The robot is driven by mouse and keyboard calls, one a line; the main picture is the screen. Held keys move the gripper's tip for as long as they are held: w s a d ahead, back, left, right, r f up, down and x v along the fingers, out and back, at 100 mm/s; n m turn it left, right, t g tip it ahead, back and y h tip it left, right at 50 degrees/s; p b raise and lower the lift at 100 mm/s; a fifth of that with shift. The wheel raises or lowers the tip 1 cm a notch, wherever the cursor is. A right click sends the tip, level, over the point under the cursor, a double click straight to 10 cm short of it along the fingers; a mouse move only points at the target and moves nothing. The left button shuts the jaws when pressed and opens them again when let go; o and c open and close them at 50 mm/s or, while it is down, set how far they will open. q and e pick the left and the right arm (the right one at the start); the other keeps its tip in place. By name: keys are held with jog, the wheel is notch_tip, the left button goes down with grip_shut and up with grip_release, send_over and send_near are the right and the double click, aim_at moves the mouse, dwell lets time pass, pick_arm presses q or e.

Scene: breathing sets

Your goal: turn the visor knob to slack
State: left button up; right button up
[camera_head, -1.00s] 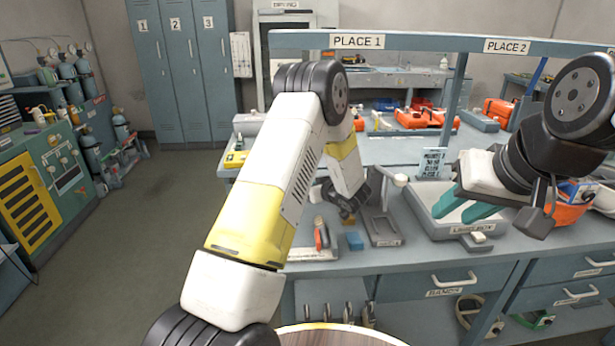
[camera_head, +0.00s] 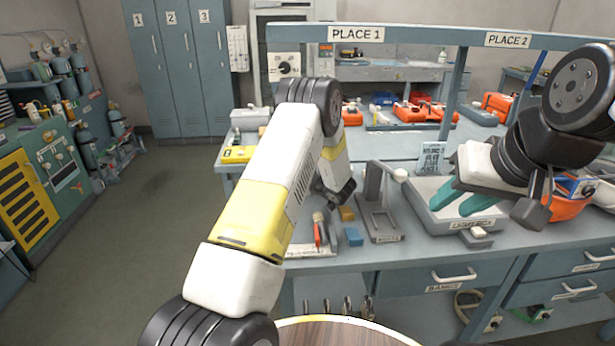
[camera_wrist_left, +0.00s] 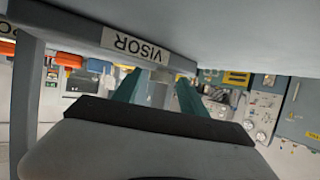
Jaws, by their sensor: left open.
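A grey stand (camera_head: 381,222) is on the front bench, with an upright post and a small pale round piece (camera_head: 400,175) at its top right; I cannot tell if this is the visor knob. In the left wrist view a grey bar with an upside-down VISOR label (camera_wrist_left: 138,46) crosses above my left gripper (camera_wrist_left: 156,92). Its teal fingers are apart, with a pale upright strip showing between them; contact is unclear. In the head view its dark body is left of the stand, fingertips hidden. My right gripper (camera_head: 462,196) is open above a grey tray (camera_head: 432,222).
A white panel with a round dial (camera_head: 285,67) shows behind my left arm. Orange cases (camera_head: 413,113) sit on the rear bench.

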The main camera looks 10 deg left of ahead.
pick_arm(q)
grip_shut()
jog(key=shift+w+d+n+g+y, duration=0.1)
jog(key=shift+w+n+g+y, duration=0.05)
jog(key=shift+n+g+y, duration=0.4)
jog(key=shift+w+d+n+g+y, duration=0.15)
jog(key=shift+n+g+y, duration=0.2)
jog(key=shift+n+g, duration=0.25)
jog(key=shift+a+n+g+y, duration=0.1)
jog(key=shift+n+g+y, duration=0.5)
jog(key=shift+n+g, duration=0.65)
grip_release()
